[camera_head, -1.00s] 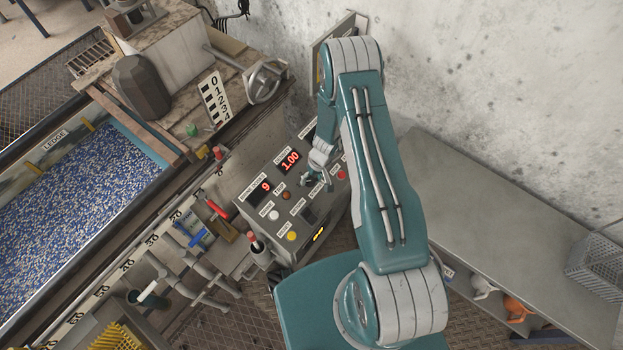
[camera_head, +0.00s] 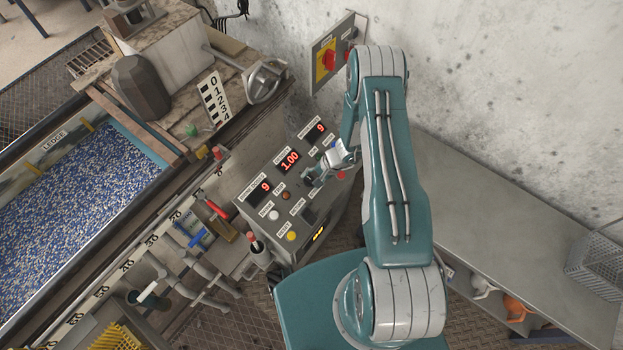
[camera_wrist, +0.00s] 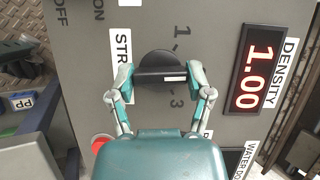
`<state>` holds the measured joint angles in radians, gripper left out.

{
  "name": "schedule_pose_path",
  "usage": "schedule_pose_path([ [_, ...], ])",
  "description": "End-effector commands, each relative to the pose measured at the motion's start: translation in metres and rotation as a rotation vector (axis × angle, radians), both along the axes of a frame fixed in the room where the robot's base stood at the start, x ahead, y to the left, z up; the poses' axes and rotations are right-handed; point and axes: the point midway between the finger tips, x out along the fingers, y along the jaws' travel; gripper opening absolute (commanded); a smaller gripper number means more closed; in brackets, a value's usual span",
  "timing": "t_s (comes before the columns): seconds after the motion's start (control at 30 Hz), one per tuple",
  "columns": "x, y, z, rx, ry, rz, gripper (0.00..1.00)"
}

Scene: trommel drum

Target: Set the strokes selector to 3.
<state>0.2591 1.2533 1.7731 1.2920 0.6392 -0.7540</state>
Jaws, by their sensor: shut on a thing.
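The strokes selector (camera_wrist: 158,62) is a round black knob with a raised grip bar on a grey panel. A white mark on the bar points right in the wrist view, between the printed 1 and 3; the middle position's number is hidden by a finger. The strokes label (camera_wrist: 122,52) is partly covered, with only "STR" readable. My gripper (camera_wrist: 160,76) is shut on the bar, one finger at each end. In the head view my gripper (camera_head: 311,181) is at the control panel (camera_head: 270,230) and hides the knob.
The density display (camera_wrist: 257,72) reads 1.00, right of the knob. A red button (camera_wrist: 101,142) is close to my left finger in the wrist view. Other displays, buttons and labels surround the knob. A wall panel with a red rotary switch (camera_head: 328,60) stands behind.

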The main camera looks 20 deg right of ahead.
Motion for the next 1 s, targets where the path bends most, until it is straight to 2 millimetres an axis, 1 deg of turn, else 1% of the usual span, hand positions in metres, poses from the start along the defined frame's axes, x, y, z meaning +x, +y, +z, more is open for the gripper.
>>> schedule_pose_path([
  [0.03, -0.003, -0.0001, -0.002, 0.017, 0.019, -0.042, 0.18],
  [0.7, -0.0043, 0.0002, -0.0016, 0.256, 0.194, -0.602, 0.18],
  [1.0, -0.0045, 0.0006, -0.0016, 0.351, 0.261, -0.82, 0.18],
])
